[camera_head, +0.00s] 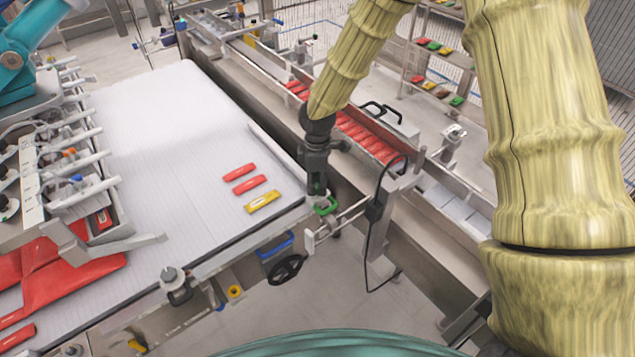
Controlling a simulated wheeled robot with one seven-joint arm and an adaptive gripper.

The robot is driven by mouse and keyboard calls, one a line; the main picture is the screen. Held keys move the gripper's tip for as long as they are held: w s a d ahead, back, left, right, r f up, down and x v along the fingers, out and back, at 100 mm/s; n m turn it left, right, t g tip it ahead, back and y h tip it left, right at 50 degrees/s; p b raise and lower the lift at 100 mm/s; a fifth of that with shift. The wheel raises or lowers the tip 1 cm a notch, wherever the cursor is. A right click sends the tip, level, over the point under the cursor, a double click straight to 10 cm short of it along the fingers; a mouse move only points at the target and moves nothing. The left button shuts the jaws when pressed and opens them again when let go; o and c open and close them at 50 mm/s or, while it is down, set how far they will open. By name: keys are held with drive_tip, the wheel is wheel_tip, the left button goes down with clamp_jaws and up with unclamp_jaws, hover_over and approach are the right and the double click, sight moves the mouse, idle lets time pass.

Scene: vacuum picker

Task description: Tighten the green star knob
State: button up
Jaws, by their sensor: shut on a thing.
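The green star knob (326,207) is on the bracket at the near right corner of the white conveyor belt. Only part of it shows, below my fingers. My gripper (317,188) is dark, points downward and is shut on the knob from above. The fingertips partly cover the knob, so the exact contact is hard to see.
Two red packets (249,184) and a yellow packet (262,201) lie on the white belt (160,130) left of my gripper. A second conveyor (440,200) with red packets runs behind it. A black handwheel (287,268) and a hanging black cable (368,245) are below and beside the bracket.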

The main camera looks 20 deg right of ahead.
drive_tip(key=m+b, duration=0.1)
drive_tip(key=m, duration=0.5)
drive_tip(key=shift+m, duration=0.4)
drive_tip(key=m, duration=0.3)
drive_tip(key=shift+w+m+b, duration=0.1)
drive_tip(key=shift+m+b, duration=0.3)
drive_tip(key=m, duration=0.3)
drive_tip(key=shift+m, duration=0.3)
drive_tip(key=m, duration=0.4)
drive_tip(key=shift+m, duration=2.2)
drive_tip(key=o, duration=1)
